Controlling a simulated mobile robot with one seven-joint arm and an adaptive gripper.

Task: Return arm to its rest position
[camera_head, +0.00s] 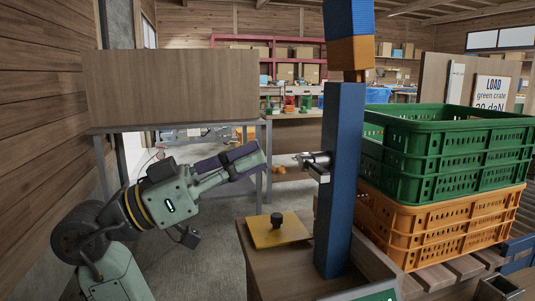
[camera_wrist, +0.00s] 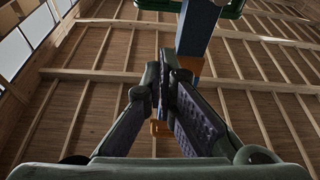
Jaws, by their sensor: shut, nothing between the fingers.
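My gripper (camera_head: 257,152) is in the left half of the head view, held in the air and pointing right. Its long grey-green fingers with purple pads are shut and empty. In the wrist view its fingertips (camera_wrist: 162,84) come together at the middle, with the beamed ceiling behind them. My arm is bent, rising from the lower left of the head view. The fingertips are apart from the blue post (camera_head: 340,185) to their right, which carries a metal fitting (camera_head: 315,162) on its left side.
A green crate (camera_head: 460,150) sits on an orange crate (camera_head: 440,232) at the right. A yellow plate (camera_head: 265,233) with a black knob (camera_head: 276,220) lies below the gripper. A brown board (camera_head: 170,88) stands behind the arm. A blue-and-orange piece (camera_head: 349,20) is above the post.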

